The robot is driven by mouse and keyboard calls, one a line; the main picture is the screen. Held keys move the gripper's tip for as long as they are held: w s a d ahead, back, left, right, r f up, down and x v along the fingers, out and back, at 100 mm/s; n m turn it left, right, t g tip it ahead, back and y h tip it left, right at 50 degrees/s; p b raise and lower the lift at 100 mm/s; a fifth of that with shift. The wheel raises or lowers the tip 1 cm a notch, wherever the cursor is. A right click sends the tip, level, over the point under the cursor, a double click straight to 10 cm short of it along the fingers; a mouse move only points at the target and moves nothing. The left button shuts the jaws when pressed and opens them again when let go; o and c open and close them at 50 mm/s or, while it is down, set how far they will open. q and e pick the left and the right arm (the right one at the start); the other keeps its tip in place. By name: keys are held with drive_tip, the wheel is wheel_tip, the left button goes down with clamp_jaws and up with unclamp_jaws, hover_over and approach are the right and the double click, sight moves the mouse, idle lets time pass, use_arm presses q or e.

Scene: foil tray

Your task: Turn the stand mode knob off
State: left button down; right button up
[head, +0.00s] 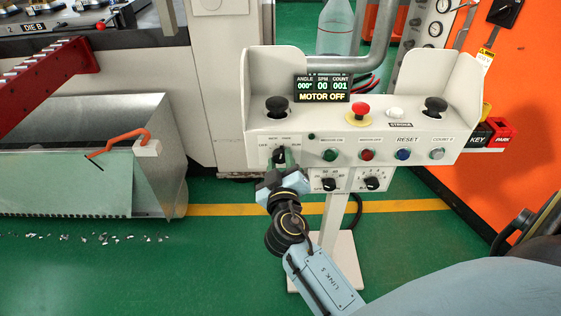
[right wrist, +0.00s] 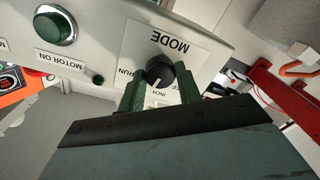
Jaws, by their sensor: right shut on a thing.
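The black mode knob (right wrist: 160,70) sits on a white plate marked MODE on the front of the press control stand (head: 262,125). In the right wrist view the plate appears upside down, with RUN at left, INCH below and an OFF label partly hidden at right. The knob's white pointer line points down in that view, roughly between RUN and INCH. My right gripper (right wrist: 159,88) is shut on the knob, one green finger on each side. In the head view the right gripper (head: 279,161) covers most of the knob. My left gripper is not in view.
The display (head: 322,88) reads MOTOR OFF. A red mushroom button (head: 361,109), several push buttons and two lower knobs sit close right of the plate. An orange machine (head: 500,140) stands at right.

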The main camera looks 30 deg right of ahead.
drive_tip(key=shift+n, duration=0.9)
drive_tip(key=shift+n+p, duration=0.35)
drive_tip(key=shift+n, duration=1.05)
drive_tip(key=n+p, duration=0.4)
drive_tip(key=n, duration=0.4)
drive_tip(key=shift+g, duration=0.3)
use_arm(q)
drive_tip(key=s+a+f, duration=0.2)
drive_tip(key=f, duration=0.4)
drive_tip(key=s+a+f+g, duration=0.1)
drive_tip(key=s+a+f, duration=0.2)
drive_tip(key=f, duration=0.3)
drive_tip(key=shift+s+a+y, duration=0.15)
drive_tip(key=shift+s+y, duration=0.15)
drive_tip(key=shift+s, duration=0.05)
use_arm(e)
drive_tip(key=shift+n, duration=0.7)
drive_tip(key=o, duration=1)
